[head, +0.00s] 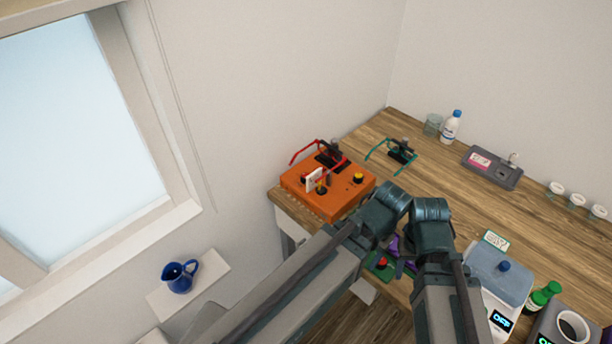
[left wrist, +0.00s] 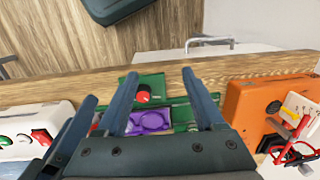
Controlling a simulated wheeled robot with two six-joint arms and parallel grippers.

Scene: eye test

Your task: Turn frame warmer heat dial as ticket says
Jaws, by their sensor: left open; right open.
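An orange box (head: 325,203) with a yellow-topped black knob (head: 358,178), a second dark knob and a white card (head: 314,179) stands at the left end of the bench. Red glasses (head: 306,150) are at its back. The box also shows at the right of the left wrist view (left wrist: 245,110), with a black dial (left wrist: 274,107) on its side. I cannot read the card or the dial settings. My left gripper (left wrist: 157,75) is open over a green plate, apart from the box. My right gripper (head: 432,235) is open, right of the left one; its fingertips are mostly hidden.
The green plate (left wrist: 152,82) has a red knob and a purple tray (left wrist: 150,122). Teal glasses (head: 383,150), a grey device (head: 492,167), bottles, and a white unit (head: 490,268) with a display reading OFF share the bench. A blue jug (head: 180,277) stands left.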

